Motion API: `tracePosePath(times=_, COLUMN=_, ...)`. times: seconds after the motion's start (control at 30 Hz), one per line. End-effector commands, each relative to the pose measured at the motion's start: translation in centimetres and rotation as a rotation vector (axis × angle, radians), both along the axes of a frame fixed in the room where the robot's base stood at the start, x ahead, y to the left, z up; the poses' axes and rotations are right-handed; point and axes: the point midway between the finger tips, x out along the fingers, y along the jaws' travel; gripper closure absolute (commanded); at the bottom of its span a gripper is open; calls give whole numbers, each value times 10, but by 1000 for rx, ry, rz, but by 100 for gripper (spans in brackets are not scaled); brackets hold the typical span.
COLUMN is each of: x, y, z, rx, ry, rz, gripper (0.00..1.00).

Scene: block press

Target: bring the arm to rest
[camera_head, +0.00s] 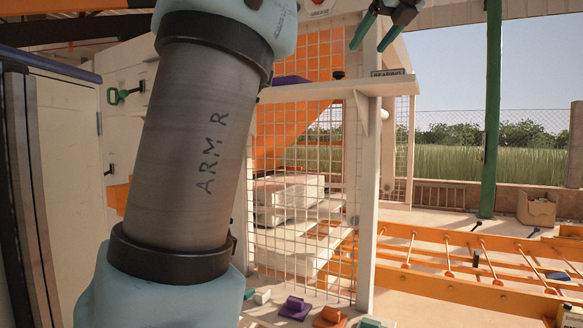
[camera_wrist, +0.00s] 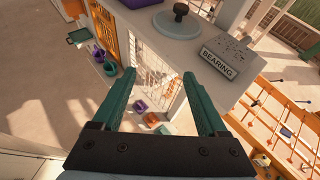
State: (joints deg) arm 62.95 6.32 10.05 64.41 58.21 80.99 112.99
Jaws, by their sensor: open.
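My gripper (camera_head: 370,46) is at the top of the head view, with its green fingers pointing down in front of the press frame. In the wrist view my gripper (camera_wrist: 159,76) shows its two green fingers wide apart, with nothing between them. It is held in the air, above the floor and near the ledge. My grey arm link, marked "ARM R", fills the left middle of the head view and hides part of the press.
A ledge (camera_head: 335,88) carries a "BEARING" sign (camera_head: 387,73); the wrist view shows a round lid with a dark knob (camera_wrist: 181,12) there. A wire mesh guard (camera_head: 300,150) stands below. Orange rails (camera_head: 440,280) run at right. Small coloured pieces (camera_head: 296,308) lie on the floor.

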Motion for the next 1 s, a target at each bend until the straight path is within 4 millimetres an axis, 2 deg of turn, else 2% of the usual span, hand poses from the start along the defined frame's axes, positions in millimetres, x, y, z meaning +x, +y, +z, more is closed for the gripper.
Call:
tracePosePath(times=0.17, x=15, y=4, z=-32, rx=-73, ry=32, rz=31, gripper=24)
tracePosePath(times=0.27, x=25, y=8, z=-58, rx=-133, ry=57, rz=63, gripper=24)
tracePosePath(times=0.47, x=44, y=25, z=-128, rx=-304, ry=127, rz=168, gripper=24)
tracePosePath(times=0.57, x=52, y=43, z=-179, rx=-432, ry=177, rz=268, gripper=24)
tracePosePath(times=0.67, x=53, y=69, z=-244, rx=-610, ry=233, rz=431, gripper=24)
tracePosePath(times=0.7, x=51, y=81, z=-271, rx=-689, ry=253, rz=510, gripper=24)
tracePosePath(times=0.77, x=44, y=100, z=-310, rx=-806, ry=277, rz=642, gripper=24)
tracePosePath(times=0.8, x=37, y=113, z=-336, rx=-886, ry=286, rz=739, gripper=24)
tracePosePath(times=0.87, x=24, y=132, z=-373, rx=-1005, ry=294, rz=898, gripper=24)
tracePosePath(times=0.9, x=13, y=145, z=-397, rx=-1084, ry=292, rz=1013, gripper=24)
tracePosePath(times=1.0, x=-21, y=177, z=-452, rx=-1278, ry=252, rz=1325, gripper=24)
